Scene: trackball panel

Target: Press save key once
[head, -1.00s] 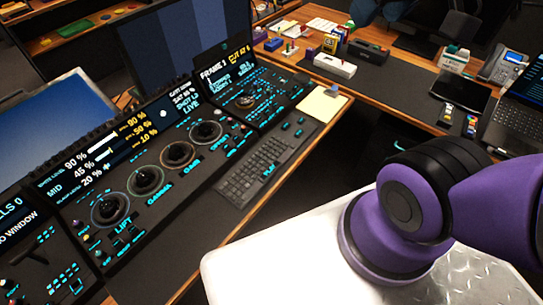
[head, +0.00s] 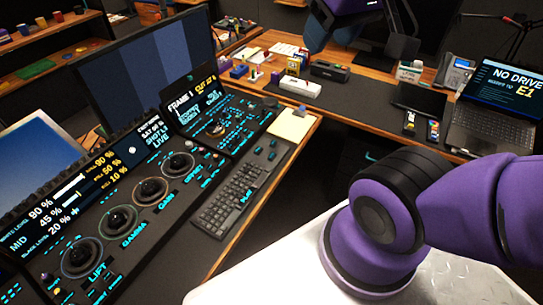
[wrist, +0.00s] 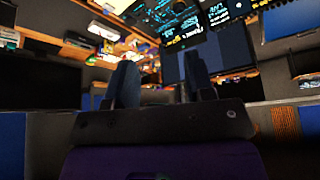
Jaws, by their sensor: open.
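The trackball panel is a long dark console (head: 150,252) with glowing cyan key labels, running from lower left to centre in the head view. It carries several trackballs, one of them labelled GAMMA (head: 118,220), and lit displays. A right-hand section (head: 222,118) has a FRAME 1 screen and many small keys. I cannot read a save label on any key, so I cannot tell which one it is. My gripper (wrist: 160,80) is open in the wrist view, its two dark fingers apart with nothing between them. It touches no key that I can see.
A dark keyboard (head: 238,190) and a notepad (head: 292,125) lie on the desk before the panel. A laptop (head: 495,105), a phone (head: 453,72) and a white box (head: 296,90) are on the back desk. My purple arm parts fill the right and top.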

